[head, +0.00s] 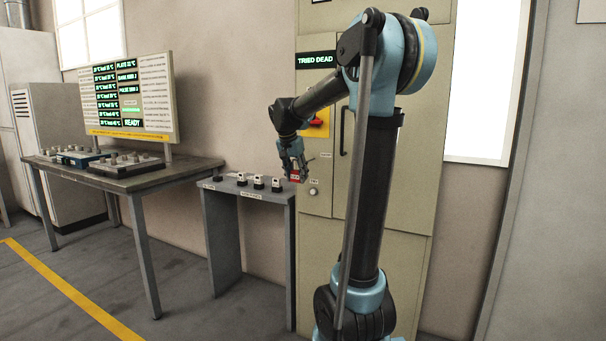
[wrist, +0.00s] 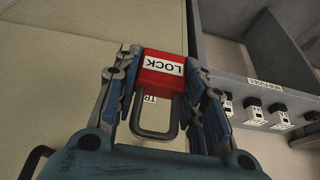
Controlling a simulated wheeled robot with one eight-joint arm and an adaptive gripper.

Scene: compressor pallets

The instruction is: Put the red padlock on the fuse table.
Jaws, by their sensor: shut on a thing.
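The red padlock (wrist: 163,68) has a white LOCK label and a dark shackle. My gripper (wrist: 164,75) is shut on its red body, one finger on each side, with the shackle pointing back toward the wrist. In the head view the padlock (head: 295,176) hangs in my gripper (head: 294,168) in front of the cabinet, by the right end of the fuse table. The fuse table (head: 283,197) is a narrow grey stand with several fuses on top. It also shows at the right of the wrist view (wrist: 246,90), with the padlock apart from it.
The tall beige cabinet (head: 395,215) stands behind my arm, with a red switch (head: 316,122) on a yellow plate. Several white-and-black fuses (head: 259,182) line the fuse table. A larger workbench (head: 125,180) with instruments and a display board (head: 128,98) stands at left.

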